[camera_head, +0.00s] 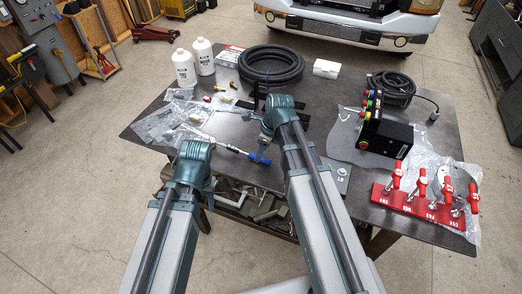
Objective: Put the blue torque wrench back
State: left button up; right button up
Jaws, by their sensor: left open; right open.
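The blue torque wrench (236,150) lies on the dark table (330,100), its silver shaft running up-left and its blue end toward the lower right. My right gripper (264,141) is open just above the blue end; its fingers are small and partly hidden, so I cannot tell whether they touch the wrench. My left gripper (192,150) is open at the table's front left, left of the blue end. Its fingers are largely hidden behind its wrist. A black stand-like shape (253,102) is partly hidden behind my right wrist.
Two white bottles (184,68), a coiled black hose (271,65) and a white box (326,69) stand at the back. Plastic bags (157,123) lie at left. A black box with buttons (388,138) and a red rack with red-handled tools (420,201) occupy the right.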

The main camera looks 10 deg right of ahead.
jog(key=p+v, duration=1)
jog(key=v, duration=0.1)
jog(key=shift+s, duration=0.1)
jog(key=s+a+n+g+h, duration=0.1)
jog(key=s+a+n, duration=0.5)
jog(key=n, duration=0.8)
jog(key=s+a+n+h, duration=0.2)
jog(key=s+a+n, duration=0.4)
jog(key=n, duration=0.9)
jog(key=shift+s+f+g, duration=0.2)
jog(key=shift+s+g, duration=0.2)
jog(key=shift+s, duration=0.4)
notch_tip(320, 180, down, 9)
jog(key=b, duration=0.8)
jog(key=shift+b, duration=0.3)
